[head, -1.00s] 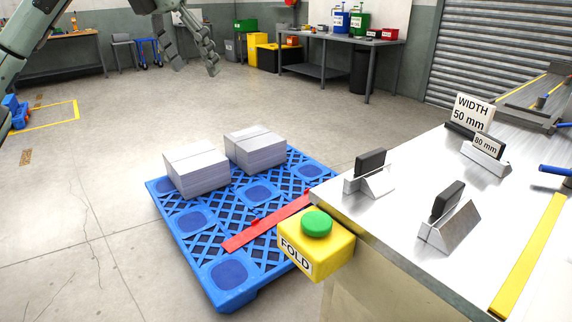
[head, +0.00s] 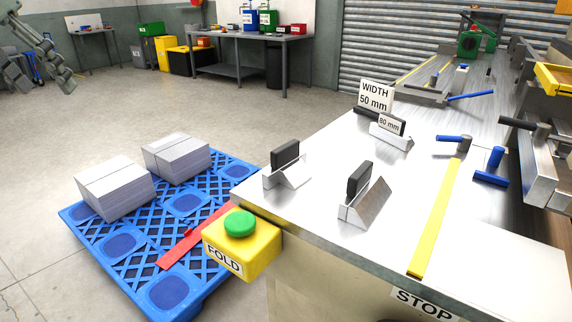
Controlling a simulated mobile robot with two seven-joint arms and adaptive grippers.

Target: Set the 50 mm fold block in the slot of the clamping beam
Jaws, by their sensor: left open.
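Metal fold blocks with black grips stand on the steel table (head: 310,215): a left one (head: 292,172), a nearer one (head: 367,203), and one labelled 80 mm (head: 391,132). I cannot read a size on the first two, so I cannot tell which is 50 mm. A sign (head: 375,96) reading "WIDTH 50 mm" stands behind them. The metal beam (head: 543,172) at the right edge may be the clamping beam; its slot cannot be made out. My left gripper (head: 48,66) is open and empty at the upper left, far from the blocks. My right gripper is out of view.
A yellow FOLD box with a green button (head: 239,224) sits at the table's corner. A blue pallet (head: 120,240) with two sheet stacks stands on the floor. A yellow strip (head: 436,215) and blue-handled levers (head: 489,168) are on the table's right. A STOP label (head: 424,303) is at the front.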

